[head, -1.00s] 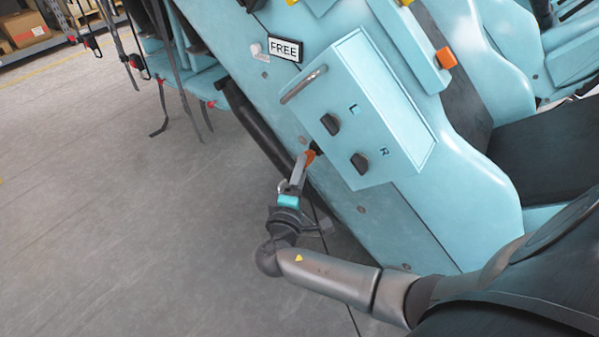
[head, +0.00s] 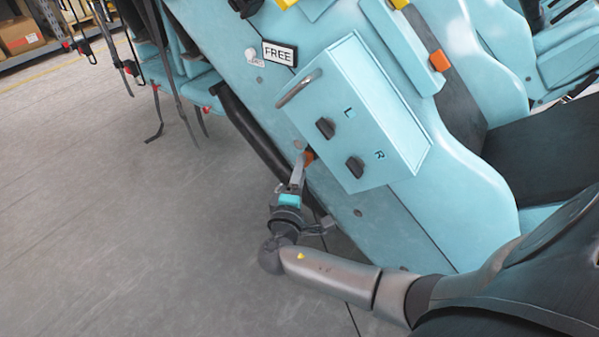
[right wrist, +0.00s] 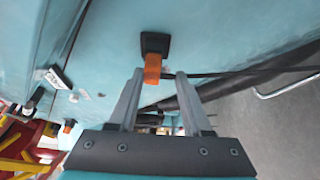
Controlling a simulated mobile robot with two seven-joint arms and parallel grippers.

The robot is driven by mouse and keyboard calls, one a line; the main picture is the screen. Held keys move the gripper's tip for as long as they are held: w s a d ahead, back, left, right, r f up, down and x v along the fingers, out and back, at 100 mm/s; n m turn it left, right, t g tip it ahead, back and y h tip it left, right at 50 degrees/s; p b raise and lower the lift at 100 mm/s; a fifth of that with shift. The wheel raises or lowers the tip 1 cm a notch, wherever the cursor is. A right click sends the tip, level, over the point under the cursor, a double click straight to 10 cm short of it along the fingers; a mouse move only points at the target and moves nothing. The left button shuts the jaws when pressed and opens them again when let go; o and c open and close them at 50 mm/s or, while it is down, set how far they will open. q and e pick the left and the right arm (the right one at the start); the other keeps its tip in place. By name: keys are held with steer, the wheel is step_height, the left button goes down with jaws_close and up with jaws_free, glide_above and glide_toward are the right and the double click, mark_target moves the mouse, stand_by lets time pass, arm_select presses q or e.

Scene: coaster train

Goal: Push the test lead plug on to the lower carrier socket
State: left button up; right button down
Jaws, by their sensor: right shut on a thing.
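The test lead plug is a small orange block. In the head view the plug (head: 309,157) shows at the lower left edge of the blue box. My right gripper (head: 303,162) reaches it from below and is shut on it. In the right wrist view the plug (right wrist: 152,68) lies between the fingertips of the right gripper (right wrist: 156,74). Its far end meets the black carrier socket (right wrist: 155,43) on the blue panel; I cannot tell how deep it sits. The socket is hidden in the head view. My left gripper is not in view.
The blue box (head: 375,110) with a grey handle and two black knobs, L and R, overhangs close beside the plug. A dark tube (head: 255,140) runs along the panel edge. A FREE sign (head: 280,53) is above. The grey floor at left is open.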

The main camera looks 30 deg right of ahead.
steer(key=shift+d, duration=0.15)
steer(key=shift+c, duration=1.3)
jaws_free()
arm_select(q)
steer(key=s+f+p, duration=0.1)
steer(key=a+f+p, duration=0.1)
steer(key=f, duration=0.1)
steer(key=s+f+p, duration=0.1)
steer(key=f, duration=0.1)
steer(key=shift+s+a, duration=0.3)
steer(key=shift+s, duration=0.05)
arm_select(e)
steer(key=v, duration=1.5)
steer(key=shift+f, duration=0.1)
